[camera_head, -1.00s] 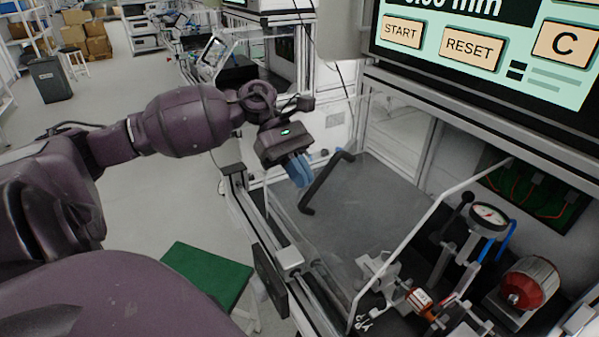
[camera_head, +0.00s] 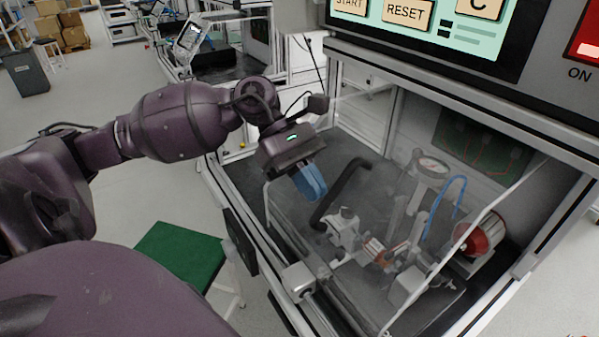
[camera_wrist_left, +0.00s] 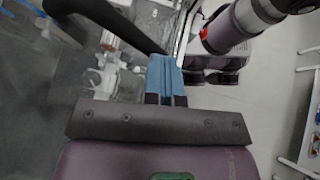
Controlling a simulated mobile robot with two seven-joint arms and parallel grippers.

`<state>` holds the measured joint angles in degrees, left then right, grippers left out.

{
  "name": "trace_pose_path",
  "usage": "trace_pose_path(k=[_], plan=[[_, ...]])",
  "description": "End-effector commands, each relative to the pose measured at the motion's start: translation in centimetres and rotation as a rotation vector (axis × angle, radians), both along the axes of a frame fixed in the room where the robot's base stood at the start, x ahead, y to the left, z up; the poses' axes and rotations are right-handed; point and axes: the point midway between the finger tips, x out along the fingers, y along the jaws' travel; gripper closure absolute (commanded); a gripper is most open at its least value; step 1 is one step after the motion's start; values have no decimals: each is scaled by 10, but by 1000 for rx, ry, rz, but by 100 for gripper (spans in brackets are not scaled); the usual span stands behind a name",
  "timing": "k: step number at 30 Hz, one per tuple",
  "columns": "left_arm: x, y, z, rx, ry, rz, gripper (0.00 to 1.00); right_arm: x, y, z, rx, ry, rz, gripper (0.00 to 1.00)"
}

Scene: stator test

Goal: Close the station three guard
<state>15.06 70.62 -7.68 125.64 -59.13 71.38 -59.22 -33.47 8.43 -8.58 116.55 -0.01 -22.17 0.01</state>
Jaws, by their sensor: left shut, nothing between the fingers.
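The station guard is a clear, hazy panel (camera_head: 385,195) with a pale right edge and a black bar handle (camera_head: 342,190). My left gripper (camera_head: 313,184) has blue fingers, shut and empty, just left of the handle. In the left wrist view the shut fingers (camera_wrist_left: 164,75) are close beside the handle (camera_wrist_left: 110,22); I cannot tell whether they touch. My right gripper is not in view.
The control panel (camera_head: 405,12) with START and RESET buttons hangs above the station. A metal frame (camera_head: 300,280) runs along the station's front. A green-topped stool (camera_head: 180,255) stands in front at the left. Floor is free beyond it.

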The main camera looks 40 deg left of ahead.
Motion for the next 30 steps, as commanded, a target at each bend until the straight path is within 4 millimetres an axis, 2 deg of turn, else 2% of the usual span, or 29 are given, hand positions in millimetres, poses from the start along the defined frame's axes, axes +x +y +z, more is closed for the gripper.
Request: trace_pose_path(k=[3, 10, 30], plan=[[-6, -19, -1, -1, -1, -4, 100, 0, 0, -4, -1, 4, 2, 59], [-12, -41, -1, 0, 1, -2, 100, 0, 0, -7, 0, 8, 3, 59], [-14, -46, -1, -3, 5, -6, 100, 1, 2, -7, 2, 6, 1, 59]])
